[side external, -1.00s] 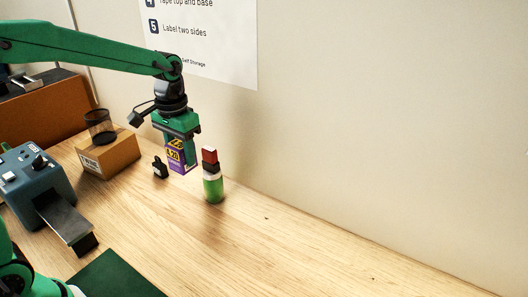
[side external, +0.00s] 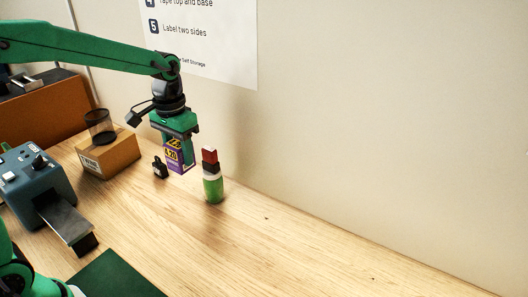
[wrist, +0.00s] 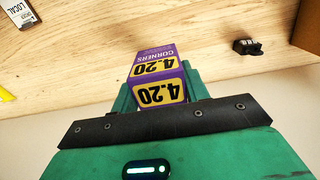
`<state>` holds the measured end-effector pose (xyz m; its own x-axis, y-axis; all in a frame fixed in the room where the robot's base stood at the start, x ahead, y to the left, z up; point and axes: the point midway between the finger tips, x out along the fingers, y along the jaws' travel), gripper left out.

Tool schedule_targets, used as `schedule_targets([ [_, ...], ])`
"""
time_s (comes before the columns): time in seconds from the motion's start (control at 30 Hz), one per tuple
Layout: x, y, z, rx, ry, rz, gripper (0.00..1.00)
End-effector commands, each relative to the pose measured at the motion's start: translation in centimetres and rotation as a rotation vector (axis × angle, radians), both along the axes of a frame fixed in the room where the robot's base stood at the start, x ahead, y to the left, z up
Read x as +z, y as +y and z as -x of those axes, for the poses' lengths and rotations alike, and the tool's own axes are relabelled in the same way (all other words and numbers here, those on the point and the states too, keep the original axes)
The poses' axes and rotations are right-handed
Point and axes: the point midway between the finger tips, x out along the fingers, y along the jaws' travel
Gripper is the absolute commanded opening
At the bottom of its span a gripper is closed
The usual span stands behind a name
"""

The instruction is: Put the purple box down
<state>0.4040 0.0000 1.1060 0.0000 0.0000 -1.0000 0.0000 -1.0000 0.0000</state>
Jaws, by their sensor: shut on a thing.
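The purple box (side external: 177,157) has yellow labels reading 4.20. My gripper (side external: 176,150) is shut on it and points down. In the side view the box hangs in the jaws, and whether its base touches the table is hard to tell. In the wrist view the purple box (wrist: 157,72) sits between the green fingers, its top and one side facing the camera with the word CORNERS.
A green bottle (side external: 213,187) with a red top stands just right of the box. A small black object (side external: 160,167) lies to its left. A blue machine (side external: 38,185) stands at left. The table's right side is clear.

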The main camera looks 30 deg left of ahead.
Motion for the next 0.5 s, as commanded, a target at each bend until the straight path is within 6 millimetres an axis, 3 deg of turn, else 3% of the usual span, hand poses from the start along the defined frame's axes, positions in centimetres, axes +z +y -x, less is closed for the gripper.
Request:
schedule_targets([
  [0.27, -0.3, -1.7, 0.5, -0.004, 0.0, 0.0, 0.22],
  [0.5, -0.9, -6.1, 2.1, -0.008, 0.0, 0.0, 0.22],
])
